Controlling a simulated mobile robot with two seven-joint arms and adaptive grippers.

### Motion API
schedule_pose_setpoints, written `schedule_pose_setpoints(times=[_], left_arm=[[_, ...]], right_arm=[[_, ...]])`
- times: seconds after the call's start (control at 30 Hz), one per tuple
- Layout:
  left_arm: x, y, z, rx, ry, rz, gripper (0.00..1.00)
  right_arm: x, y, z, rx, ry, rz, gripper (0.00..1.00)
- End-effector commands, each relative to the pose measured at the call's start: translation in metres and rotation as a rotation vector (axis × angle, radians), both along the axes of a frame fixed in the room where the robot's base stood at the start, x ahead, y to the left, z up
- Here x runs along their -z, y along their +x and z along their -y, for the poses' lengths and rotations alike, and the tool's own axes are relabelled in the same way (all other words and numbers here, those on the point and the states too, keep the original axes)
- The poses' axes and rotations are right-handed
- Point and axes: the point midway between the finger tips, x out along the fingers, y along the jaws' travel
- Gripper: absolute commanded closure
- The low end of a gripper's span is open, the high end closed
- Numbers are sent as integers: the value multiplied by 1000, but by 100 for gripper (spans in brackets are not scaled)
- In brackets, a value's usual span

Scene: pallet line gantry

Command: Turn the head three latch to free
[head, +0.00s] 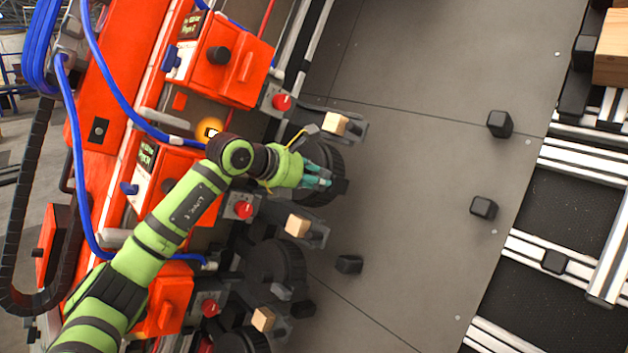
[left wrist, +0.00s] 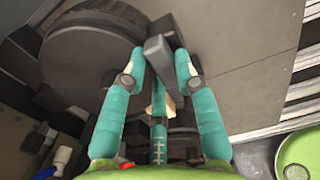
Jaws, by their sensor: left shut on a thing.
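My left gripper (head: 324,180), with teal fingers on a green arm, is at a large dark round wheel (head: 322,160) on one of the heads. In the left wrist view the fingers (left wrist: 160,68) are shut on a dark grey latch lever (left wrist: 158,50), one on each side of it. The lever stands beside the rim of the wheel (left wrist: 85,55). A small part of the latch (head: 343,187) shows past the fingertips in the head view. The fingers hide most of it there. I cannot read a head number. My right gripper is not in view.
Orange head housings (head: 228,60) with red knobs (head: 282,102) line the left side. Pale wooden blocks (head: 297,225) sit in holders beside the wheels. Blue hoses (head: 78,160) hang near my left arm. A grey plate (head: 420,130) with small black blocks (head: 499,123) lies open to the right.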

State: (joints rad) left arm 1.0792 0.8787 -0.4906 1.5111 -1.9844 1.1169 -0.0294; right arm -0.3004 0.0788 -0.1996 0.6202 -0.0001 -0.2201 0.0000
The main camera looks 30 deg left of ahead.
Motion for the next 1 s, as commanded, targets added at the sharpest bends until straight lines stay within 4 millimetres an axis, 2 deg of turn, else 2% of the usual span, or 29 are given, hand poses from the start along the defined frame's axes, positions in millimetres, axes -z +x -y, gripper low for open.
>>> schedule_pose_setpoints(times=[0.57,0.6,0.63,1.0], left_arm=[[0,0,0,-16,-29,-10,100],[0,0,0,-17,-30,-10,58],[0,0,0,-16,-29,-10,46],[-1,-1,-1,-15,-26,-8,46]], right_arm=[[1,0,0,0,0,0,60],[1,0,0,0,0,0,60],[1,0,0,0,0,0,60],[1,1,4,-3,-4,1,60]])
